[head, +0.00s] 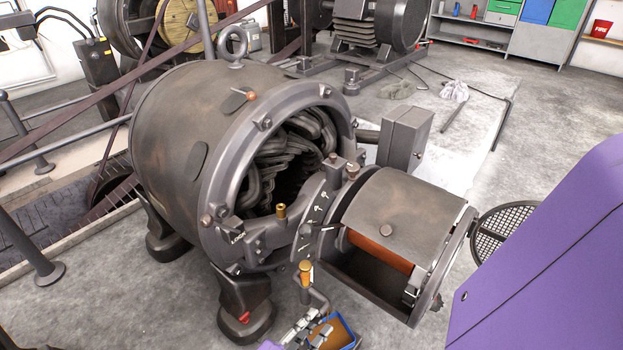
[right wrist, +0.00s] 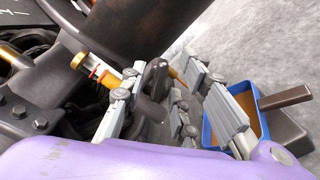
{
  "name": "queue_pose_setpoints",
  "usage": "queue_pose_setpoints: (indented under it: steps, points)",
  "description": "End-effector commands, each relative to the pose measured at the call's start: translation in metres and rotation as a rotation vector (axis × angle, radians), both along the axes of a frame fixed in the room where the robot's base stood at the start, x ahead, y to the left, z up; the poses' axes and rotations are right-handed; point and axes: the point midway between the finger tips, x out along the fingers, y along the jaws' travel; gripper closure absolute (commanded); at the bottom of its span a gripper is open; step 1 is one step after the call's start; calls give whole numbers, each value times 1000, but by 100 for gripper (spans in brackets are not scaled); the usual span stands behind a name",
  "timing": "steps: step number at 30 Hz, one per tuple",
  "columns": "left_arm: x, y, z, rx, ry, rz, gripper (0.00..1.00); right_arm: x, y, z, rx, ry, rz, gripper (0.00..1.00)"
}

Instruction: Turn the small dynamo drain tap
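The small drain tap seems to be the dark fitting with a brass tip (right wrist: 160,78) in the right wrist view. It sits below the dynamo beside a brass-capped sight glass (right wrist: 95,68), which also shows in the head view (head: 305,272). My right gripper (right wrist: 182,85) has its grey fingers apart, one on each side of the dark fitting; I cannot tell whether either touches it. In the head view the right gripper (head: 308,328) is low at the bottom edge, partly cut off. The tap itself is mostly hidden there. My left gripper is not in view.
A blue tray (right wrist: 208,135) with brownish contents stands on the floor close to the right fingers. The large dynamo body (head: 170,120) and its open end housing (head: 400,215) overhang the spot. A round mesh cover (head: 495,235) stands open at right.

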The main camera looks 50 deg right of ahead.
Motion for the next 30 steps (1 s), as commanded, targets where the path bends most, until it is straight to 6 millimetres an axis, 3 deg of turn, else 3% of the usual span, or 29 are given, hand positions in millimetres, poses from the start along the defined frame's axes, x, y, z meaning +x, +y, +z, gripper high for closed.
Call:
queue_pose_setpoints:
  steps: [2, 8, 16, 24, 30]
  points:
    - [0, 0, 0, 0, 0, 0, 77, 0, 0, 0, 0, 0, 0, 74]
    - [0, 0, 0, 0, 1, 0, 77, 0, 0, 0, 0, 0, 0, 100]
    - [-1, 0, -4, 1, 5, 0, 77, -1, 0, -2, 5, -52, -1, 100]
    - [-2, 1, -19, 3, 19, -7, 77, -2, 0, -6, 34, -394, -1, 100]
    - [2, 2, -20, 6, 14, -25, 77, -1, 1, -4, 42, -491, -1, 100]
